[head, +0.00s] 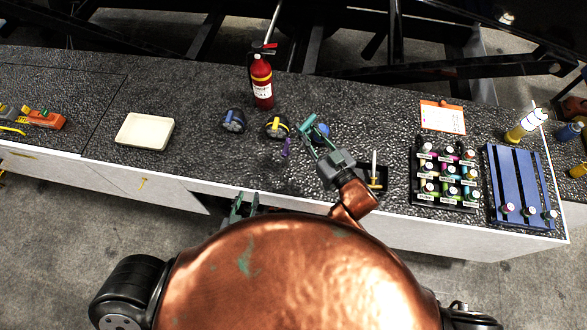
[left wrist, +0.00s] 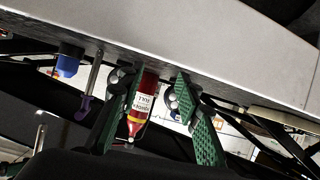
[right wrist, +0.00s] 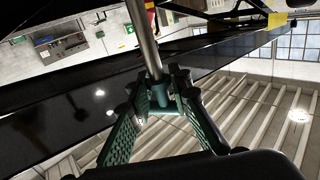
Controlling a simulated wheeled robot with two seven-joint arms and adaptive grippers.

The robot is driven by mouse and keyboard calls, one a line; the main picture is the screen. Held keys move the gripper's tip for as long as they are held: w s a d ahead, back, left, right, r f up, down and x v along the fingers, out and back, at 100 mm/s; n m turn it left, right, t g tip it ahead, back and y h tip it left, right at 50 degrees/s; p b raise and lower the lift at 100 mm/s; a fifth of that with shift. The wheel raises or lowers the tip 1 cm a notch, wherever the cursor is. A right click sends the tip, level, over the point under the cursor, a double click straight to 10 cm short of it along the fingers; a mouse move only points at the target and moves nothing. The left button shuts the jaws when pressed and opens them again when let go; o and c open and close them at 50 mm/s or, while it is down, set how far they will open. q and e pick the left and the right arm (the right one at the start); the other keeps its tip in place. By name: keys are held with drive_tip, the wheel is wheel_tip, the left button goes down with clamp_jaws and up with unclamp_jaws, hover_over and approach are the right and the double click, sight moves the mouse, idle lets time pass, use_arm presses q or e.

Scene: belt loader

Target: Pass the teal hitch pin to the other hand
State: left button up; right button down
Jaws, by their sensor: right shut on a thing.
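The teal hitch pin (right wrist: 162,101) is held between the fingers of my right gripper (right wrist: 160,88). Its metal shaft (right wrist: 144,40) points away from the jaws in the right wrist view. In the head view my right gripper (head: 308,133) is above the counter, and the pin is hard to tell from the green fingers. My left gripper (head: 244,203) is low in front of the counter's front edge. In the left wrist view my left gripper (left wrist: 158,98) has its fingers wide apart with nothing between them. The two grippers are apart.
A purple pin (head: 286,148) stands left of my right gripper. A black box (head: 376,182), a bottle rack (head: 447,197) and a blue slatted tray (head: 516,180) are right. A white tray (head: 145,131) is left.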

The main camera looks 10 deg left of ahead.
use_arm(q)
drive_tip(key=w+d+r+m+t+h, duration=0.2)
drive_tip(key=d+r+h, duration=0.1)
drive_tip(key=d+r, duration=0.6)
drive_tip(key=w+d+r+m+t+h, duration=0.25)
drive_tip(key=d+r, duration=0.45)
drive_tip(key=r, duration=0.5)
drive_tip(key=x, duration=1.1)
drive_tip(key=shift+w+a, duration=0.15)
drive_tip(key=shift+w, duration=0.15)
drive_tip(key=shift+n+y, duration=0.25)
clamp_jaws()
use_arm(e)
drive_tip(key=shift+a, duration=0.1)
